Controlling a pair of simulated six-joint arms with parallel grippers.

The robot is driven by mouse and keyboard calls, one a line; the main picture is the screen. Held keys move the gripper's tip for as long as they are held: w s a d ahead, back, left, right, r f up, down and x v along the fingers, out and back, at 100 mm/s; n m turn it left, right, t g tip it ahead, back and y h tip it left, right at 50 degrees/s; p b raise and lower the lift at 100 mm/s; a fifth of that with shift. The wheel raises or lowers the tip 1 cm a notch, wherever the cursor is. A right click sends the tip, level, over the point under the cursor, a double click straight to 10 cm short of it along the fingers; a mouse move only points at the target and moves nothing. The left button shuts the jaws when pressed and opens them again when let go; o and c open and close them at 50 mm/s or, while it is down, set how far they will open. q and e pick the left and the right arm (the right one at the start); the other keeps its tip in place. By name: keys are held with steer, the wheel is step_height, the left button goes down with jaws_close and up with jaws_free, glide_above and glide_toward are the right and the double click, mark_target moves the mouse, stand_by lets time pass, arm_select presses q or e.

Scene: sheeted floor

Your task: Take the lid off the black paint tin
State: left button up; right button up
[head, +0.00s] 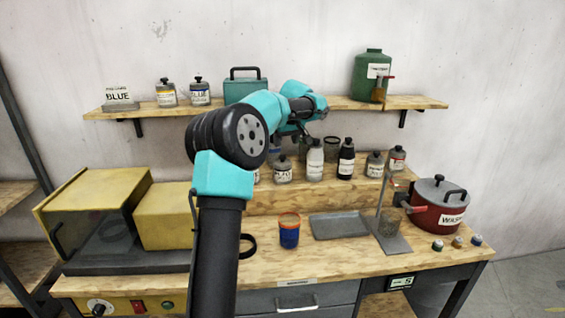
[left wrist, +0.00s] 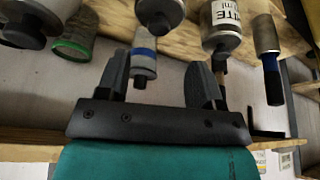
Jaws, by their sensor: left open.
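A small grey tin (head: 283,172) with a black knobbed lid stands on the raised back ledge of the bench; its blurred label may read BLACK, but I cannot be sure. My left gripper (head: 303,129) is above the ledge in the head view, partly hidden by its own arm. In the left wrist view the left gripper (left wrist: 160,82) is open, with its two dark fingers apart. A narrow container with a blue band (left wrist: 145,57) shows between and beyond the fingers; I see no contact. My right gripper is not in view.
Near the grey tin stand a white bottle (head: 315,162), a dark bottle (head: 346,160) and other tins. A wall shelf (head: 218,108) with tins and a green jug (head: 367,75) is above. A red pot (head: 440,212) and an empty tray (head: 338,226) sit on the bench.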

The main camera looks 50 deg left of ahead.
mark_target(283, 156)
arm_select(q)
steer(key=shift+x, duration=1.5)
steer(key=shift+x, duration=2.65)
steer(key=shift+w+r, duration=0.1)
steer(key=c, duration=1)
